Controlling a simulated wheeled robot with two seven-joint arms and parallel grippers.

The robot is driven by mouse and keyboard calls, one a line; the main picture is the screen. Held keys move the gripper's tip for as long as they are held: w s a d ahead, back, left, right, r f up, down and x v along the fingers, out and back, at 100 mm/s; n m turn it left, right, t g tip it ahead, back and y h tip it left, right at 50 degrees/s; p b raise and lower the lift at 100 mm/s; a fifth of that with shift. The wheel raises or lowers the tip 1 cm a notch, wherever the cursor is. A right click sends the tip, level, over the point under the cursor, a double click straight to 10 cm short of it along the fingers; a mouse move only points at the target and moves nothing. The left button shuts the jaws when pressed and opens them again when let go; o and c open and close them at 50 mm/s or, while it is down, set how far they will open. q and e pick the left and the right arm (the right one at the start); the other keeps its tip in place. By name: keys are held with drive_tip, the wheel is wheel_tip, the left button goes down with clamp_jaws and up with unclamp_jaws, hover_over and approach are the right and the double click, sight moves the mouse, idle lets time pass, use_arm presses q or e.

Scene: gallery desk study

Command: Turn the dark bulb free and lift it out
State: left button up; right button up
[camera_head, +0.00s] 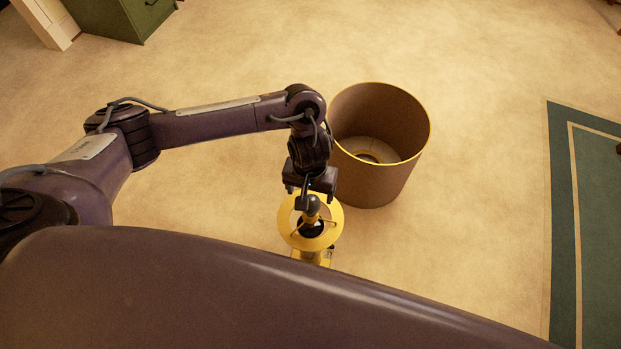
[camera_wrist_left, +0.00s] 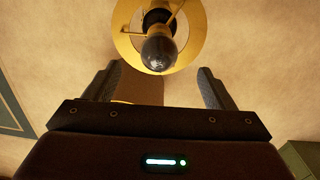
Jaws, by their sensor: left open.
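The dark bulb (camera_wrist_left: 159,52) is blackish and rounded, fixed in a yellow lamp fitting (camera_wrist_left: 192,30) with a ring and spokes. In the head view the bulb (camera_head: 312,204) shows at the middle of the yellow ring (camera_head: 337,222), partly covered by my wrist. My left gripper (camera_wrist_left: 157,75) is open and empty. In the left wrist view the bulb lies between the lines of the two fingers, at about their tips, with a gap on each side. In the head view the left gripper (camera_head: 308,196) is over the ring. My right gripper is out of view.
A brown drum-shaped shade or bin (camera_head: 375,188) with a gold rim stands close behind and right of the lamp, near my wrist. A green cabinet (camera_head: 128,18) is at the far left. A green-bordered rug (camera_head: 562,220) lies right. Pale floor between is clear.

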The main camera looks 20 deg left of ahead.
sight(310, 201)
use_arm(q)
drive_tip(key=f, duration=0.1)
drive_tip(key=f+b, duration=0.1)
drive_tip(key=f, duration=0.1)
drive_tip(key=f+b, duration=0.1)
drive_tip(key=shift+s+f, duration=0.25)
drive_tip(key=shift+f, duration=0.05)
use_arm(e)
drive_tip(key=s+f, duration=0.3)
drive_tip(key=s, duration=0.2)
use_arm(q)
drive_tip(key=shift+f, duration=0.4)
drive_tip(key=shift+w+f, duration=0.1)
drive_tip(key=shift+f, duration=0.6)
drive_tip(key=c, duration=0.8)
drive_tip(key=shift+r+n+p, duration=0.15)
drive_tip(key=shift+n+p, duration=0.65)
drive_tip(key=shift+p, duration=0.5)
drive_tip(key=shift+c, duration=0.2)
drive_tip(key=shift+n+p, duration=1)
drive_tip(key=shift+p, duration=0.9)
drive_tip(key=shift+n+p, duration=0.3)
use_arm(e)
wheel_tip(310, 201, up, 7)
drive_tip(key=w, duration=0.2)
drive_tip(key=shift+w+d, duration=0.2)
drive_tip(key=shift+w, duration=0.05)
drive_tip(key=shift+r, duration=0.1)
